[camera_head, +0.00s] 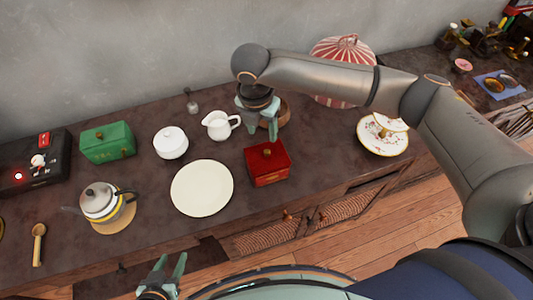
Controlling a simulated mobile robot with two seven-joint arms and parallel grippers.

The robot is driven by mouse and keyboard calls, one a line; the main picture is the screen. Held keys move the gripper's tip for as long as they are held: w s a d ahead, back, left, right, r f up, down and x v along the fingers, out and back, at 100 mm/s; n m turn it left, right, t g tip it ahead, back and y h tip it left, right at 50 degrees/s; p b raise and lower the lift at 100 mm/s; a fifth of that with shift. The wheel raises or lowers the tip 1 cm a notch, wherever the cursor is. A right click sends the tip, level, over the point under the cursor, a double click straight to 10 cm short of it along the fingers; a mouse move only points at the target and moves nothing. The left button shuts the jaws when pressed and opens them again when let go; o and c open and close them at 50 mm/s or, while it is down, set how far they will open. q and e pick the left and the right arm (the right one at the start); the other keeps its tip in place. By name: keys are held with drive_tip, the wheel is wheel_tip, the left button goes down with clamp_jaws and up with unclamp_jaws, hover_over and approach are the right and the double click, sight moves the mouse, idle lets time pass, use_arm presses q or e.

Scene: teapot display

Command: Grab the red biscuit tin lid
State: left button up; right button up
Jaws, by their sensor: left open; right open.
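The red biscuit tin (267,170) stands on the dark counter, right of the cream plate. Its red lid (266,153) is on top, with a small gold knob. My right gripper (262,132) is open and points down just above and behind the lid, with its fingers apart. It looks empty; from this view I cannot tell whether a fingertip touches the tin. My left gripper (172,265) is open and empty at the bottom of the view, in front of the counter edge.
A cream plate (202,188), white pitcher (219,126), white sugar pot (170,143), green tin (108,143) and teapot (99,203) stand left of the red tin. A floral tiered stand (383,145) is to the right. A round wooden item (284,112) sits behind my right gripper.

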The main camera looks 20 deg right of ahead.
sight(267, 151)
drive_tip(key=f, duration=0.3)
drive_tip(key=shift+w+d+f, duration=0.15)
drive_tip(key=shift+w+f, duration=0.05)
drive_tip(key=shift+f, duration=0.15)
drive_tip(key=shift+d+f, duration=0.25)
drive_tip(key=shift+f, duration=1.1)
drive_tip(key=shift+d+f, duration=0.2)
drive_tip(key=shift+f, duration=1.15)
drive_tip(key=shift+c, duration=0.2)
clamp_jaws()
